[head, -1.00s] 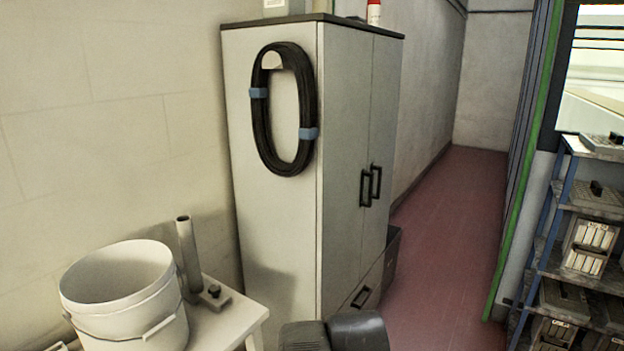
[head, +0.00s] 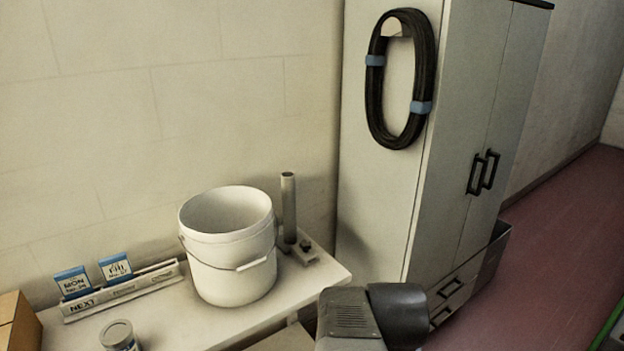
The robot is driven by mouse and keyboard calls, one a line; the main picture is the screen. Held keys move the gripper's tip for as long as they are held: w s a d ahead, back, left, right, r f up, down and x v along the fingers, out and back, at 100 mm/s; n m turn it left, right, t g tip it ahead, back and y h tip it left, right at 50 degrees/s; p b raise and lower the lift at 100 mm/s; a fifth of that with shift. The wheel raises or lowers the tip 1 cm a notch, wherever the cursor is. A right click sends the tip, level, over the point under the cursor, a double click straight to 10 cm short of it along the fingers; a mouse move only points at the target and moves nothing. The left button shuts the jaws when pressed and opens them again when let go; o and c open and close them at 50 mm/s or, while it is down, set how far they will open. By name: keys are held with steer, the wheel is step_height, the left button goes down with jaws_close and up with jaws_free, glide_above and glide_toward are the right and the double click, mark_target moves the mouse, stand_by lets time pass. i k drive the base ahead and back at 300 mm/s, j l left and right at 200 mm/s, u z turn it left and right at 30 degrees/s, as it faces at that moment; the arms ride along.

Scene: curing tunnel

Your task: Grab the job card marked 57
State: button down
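Two job cards with blue top edges stand in a pale card rack (head: 150,281) on the table at lower left. The left card (head: 71,283) seems to read "MON" with a small number below. The right card (head: 116,269) has dark marks and a small number that may be 57, but it is too small to be sure. The rack's left end is marked "NEXT". My gripper is not in view; only a dark grey part of my arm shows at the bottom centre, well right of the cards.
A white bucket (head: 228,255) stands right of the rack, with an upright grey tube (head: 289,208) beside it. A small tin (head: 119,335) stands in front of the rack, and a cardboard box (head: 17,325) at far left. A tall cabinet (head: 385,205) stands behind the table's right end.

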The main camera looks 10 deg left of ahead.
mark_target(116, 269)
steer(key=u, duration=1.7)
